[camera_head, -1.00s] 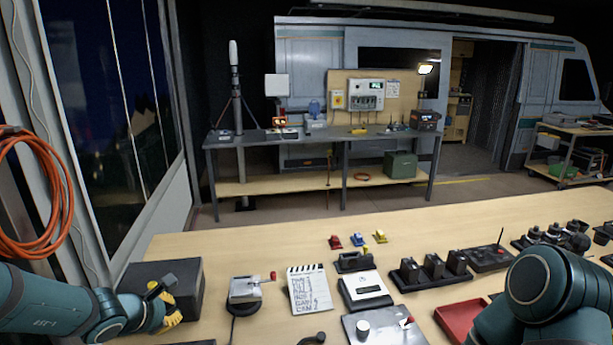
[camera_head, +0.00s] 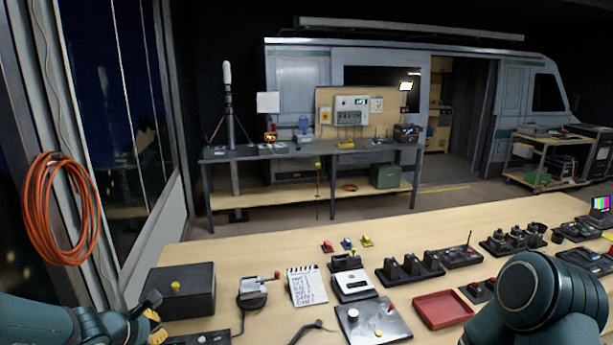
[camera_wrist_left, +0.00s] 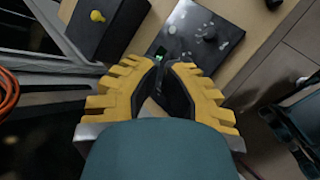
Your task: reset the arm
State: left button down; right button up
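My left gripper (camera_head: 153,322) is low at the left of the head view, in front of the black box (camera_head: 190,288) with a yellow knob (camera_head: 175,287). In the left wrist view the gripper's yellow fingers (camera_wrist_left: 160,65) come together at the tips. No object shows between them. The black box (camera_wrist_left: 112,38) lies beyond them at the upper left. A dark panel (camera_wrist_left: 205,30) with a small green light lies beyond the fingertips. My right arm stands at the lower right of the head view; its gripper is out of the picture.
A coiled orange cable (camera_head: 62,210) hangs at the left. The table's far strip is mostly clear.

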pick_arm(q)
jog(key=s+d+f+m+g+b, duration=0.2)
jog(key=s+d+f+m, duration=0.4)
jog(key=f, duration=0.5)
jog(key=s+d+f+m+g+h+b, duration=0.1)
jog(key=s+d+f+m+g+b, duration=0.2)
jog(key=s+d+f+m, duration=0.3)
jog(key=s+d+f+m+g+h+b, duration=0.1)
jog(key=s+d+f+m+b, duration=0.4)
jog(key=d+f+m, duration=0.5)
notch_tip(320, 180, down, 7)
jog(key=shift+s+d+r+m+g, duration=0.15)
jog(key=shift+s+d+m+g, duration=0.15)
jog(key=shift+s+m+g, duration=0.55)
pick_arm(e)
notch_tip(320, 180, down, 10)
jog(key=s, duration=0.2)
jog(key=shift+a+f+g, duration=0.2)
jog(key=shift+a+g, duration=0.1)
pick_arm(q)
jog(key=shift+s+n, duration=0.2)
jog(key=shift+n, duration=0.15)
